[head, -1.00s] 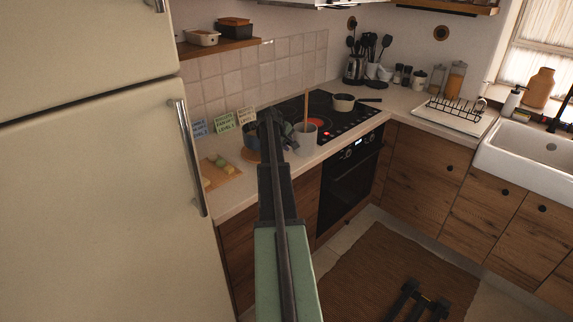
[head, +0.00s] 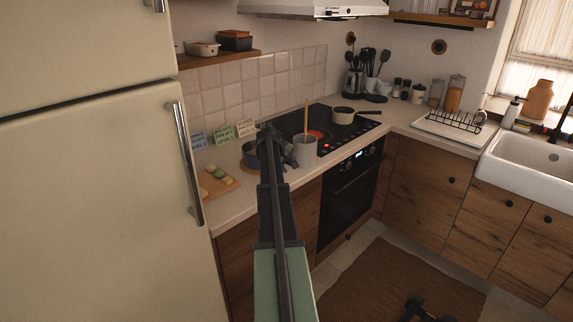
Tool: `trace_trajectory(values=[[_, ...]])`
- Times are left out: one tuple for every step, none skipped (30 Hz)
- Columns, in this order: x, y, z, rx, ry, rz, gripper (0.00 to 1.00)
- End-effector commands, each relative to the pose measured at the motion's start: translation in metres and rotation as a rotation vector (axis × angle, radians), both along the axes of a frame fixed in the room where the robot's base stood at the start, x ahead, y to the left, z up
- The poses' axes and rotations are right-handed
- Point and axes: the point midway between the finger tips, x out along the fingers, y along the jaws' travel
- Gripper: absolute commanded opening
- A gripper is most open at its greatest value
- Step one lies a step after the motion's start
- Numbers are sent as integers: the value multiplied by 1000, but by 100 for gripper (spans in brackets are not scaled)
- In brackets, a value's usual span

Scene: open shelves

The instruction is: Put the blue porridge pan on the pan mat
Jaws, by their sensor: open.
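The blue porridge pan (head: 249,156) is on the counter left of the hob, mostly hidden behind my arm. It appears to sit low, at the place of the round pan mat. My gripper (head: 274,143) is at the pan's right side, open, between the pan and a grey-white pot. Whether a finger still touches the pan or its handle cannot be told.
The grey-white pot (head: 305,150) with a wooden spoon stands close right of my gripper. A cutting board (head: 215,182) with food lies left. Several cards (head: 223,133) stand behind. The hob (head: 335,128) has a lit red zone and a cream pan (head: 343,115). The fridge (head: 90,190) bounds the left.

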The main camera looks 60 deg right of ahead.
Motion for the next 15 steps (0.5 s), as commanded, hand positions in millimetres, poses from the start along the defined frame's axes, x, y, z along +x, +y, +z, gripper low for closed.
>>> trace_trajectory(values=[[0,0,0,0,0,0,48],[0,0,1,0,0,0,48],[0,0,2,0,0,0,48],[0,0,4,0,0,0,48],[0,2,7,0,0,0,48],[1,4,12,0,1,1,48],[1,7,17,0,0,1,48],[1,9,22,0,0,1,48],[2,14,31,0,0,2,48],[3,17,38,0,0,2,48],[3,21,45,-1,0,2,48],[4,27,55,-1,0,1,48],[5,32,63,-1,0,1,48],[6,36,70,-1,0,1,48],[7,43,80,0,1,2,48]])
